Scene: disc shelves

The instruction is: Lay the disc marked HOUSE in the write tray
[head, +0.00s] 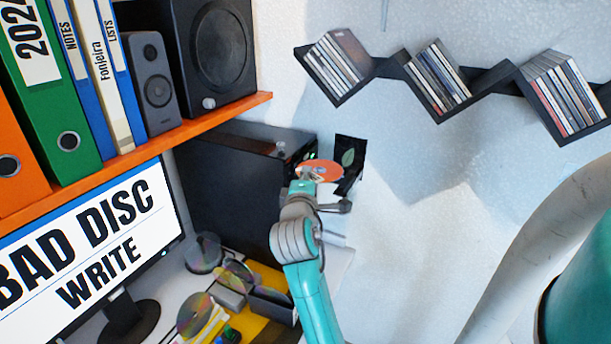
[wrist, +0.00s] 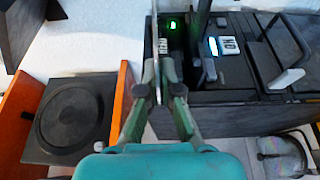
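My gripper (head: 304,180) is at the front of the black computer tower (head: 235,185), shut on an orange disc (head: 322,169) with a pale patch. Any word on the disc is too small to read. In the wrist view the gripper fingers (wrist: 161,72) are close together, and the disc (wrist: 155,40) shows nearly edge-on as a thin upright strip between them. The tower's front (wrist: 235,85) is beyond, with a green light and a small white label. I cannot tell which slot is the write tray or whether the disc touches it.
A black case with a green leaf (head: 348,157) is just right of the disc. The monitor (head: 95,245) reads BAD DISC WRITE. An orange shelf (head: 150,143) with binders and speakers is above. Loose discs (head: 195,315) lie on the desk. Wall racks (head: 395,70) hold cases.

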